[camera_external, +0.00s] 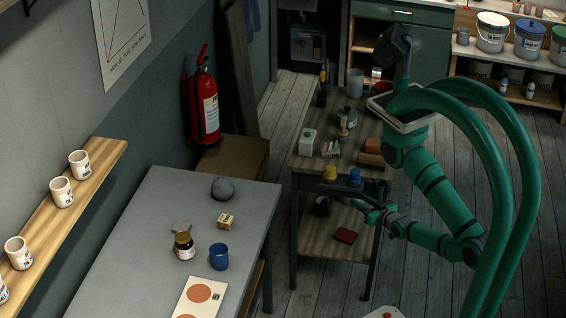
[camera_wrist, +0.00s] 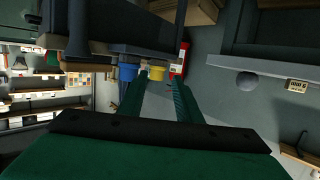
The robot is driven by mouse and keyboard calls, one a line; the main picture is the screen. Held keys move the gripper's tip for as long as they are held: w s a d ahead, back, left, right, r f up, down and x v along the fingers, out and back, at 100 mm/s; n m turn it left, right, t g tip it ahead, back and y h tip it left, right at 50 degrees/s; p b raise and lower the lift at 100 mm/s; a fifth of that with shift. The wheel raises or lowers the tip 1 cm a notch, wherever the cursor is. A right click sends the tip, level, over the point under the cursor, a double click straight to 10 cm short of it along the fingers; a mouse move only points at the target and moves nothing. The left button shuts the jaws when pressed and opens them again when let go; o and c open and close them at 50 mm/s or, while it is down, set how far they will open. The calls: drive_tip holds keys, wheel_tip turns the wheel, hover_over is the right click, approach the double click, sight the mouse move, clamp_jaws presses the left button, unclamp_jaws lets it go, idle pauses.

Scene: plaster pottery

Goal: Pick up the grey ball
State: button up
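The grey ball (camera_external: 223,188) sits on the grey table (camera_external: 160,220) near its far end in the external view. It also shows in the wrist view (camera_wrist: 247,79), to the right of my fingers. My gripper (camera_external: 368,209) is right of that table, beside the wooden bench, well apart from the ball. In the wrist view my two green fingers (camera_wrist: 160,82) are spread with a gap between them, and nothing is held.
Floor shows between table and bench.

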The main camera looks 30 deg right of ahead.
idle(0.3)
drive_tip(key=o, duration=1.6)
drive_tip(key=shift+w, duration=0.1)
